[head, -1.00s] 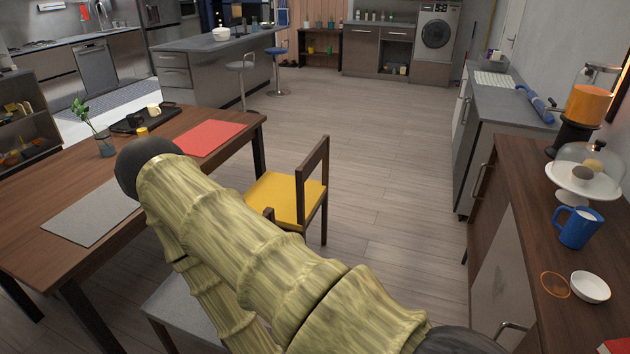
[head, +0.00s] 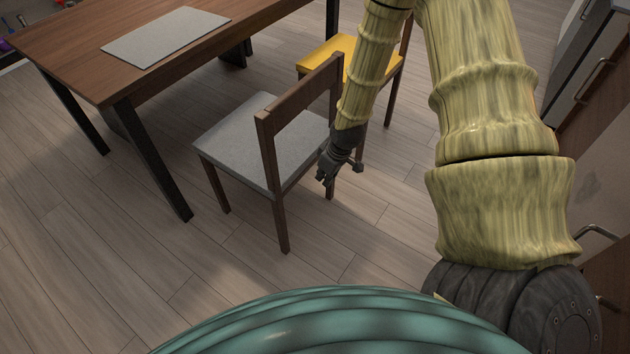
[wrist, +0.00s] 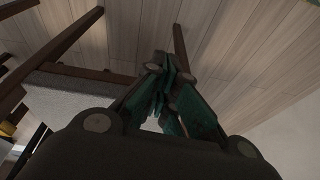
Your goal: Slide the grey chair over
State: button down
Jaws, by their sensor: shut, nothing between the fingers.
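The grey chair (head: 262,142) stands upright on the floor in the head view, with a grey seat and a dark wooden frame. Its backrest faces my side and its seat points toward the table. My gripper (head: 325,178) hangs beside the backrest's right side, close to the chair's right rear leg. I cannot tell if it touches the chair. In the wrist view my gripper (wrist: 165,100) is shut and empty, with the grey seat (wrist: 75,95) and dark frame bars to its left.
A wooden table (head: 110,50) with a grey placemat (head: 165,36) stands at the upper left. A yellow-seated chair (head: 330,58) stands behind the grey chair, partly hidden by my arm. Cabinets (head: 600,110) line the right edge. The floor at lower left is clear.

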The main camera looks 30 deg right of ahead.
jog(key=w+d+n+b, duration=0.1)
jog(key=w+d+b, duration=0.1)
jog(key=w+d, duration=0.3)
jog(key=w+a+f+b, duration=0.2)
jog(key=w+f, duration=0.3)
jog(key=f, duration=0.4)
jog(key=shift+a+t+b, duration=0.15)
jog(key=shift+t+b, duration=0.15)
jog(key=shift+b, duration=0.2)
jog(key=shift+w+f, duration=0.1)
jog(key=shift+w, duration=0.1)
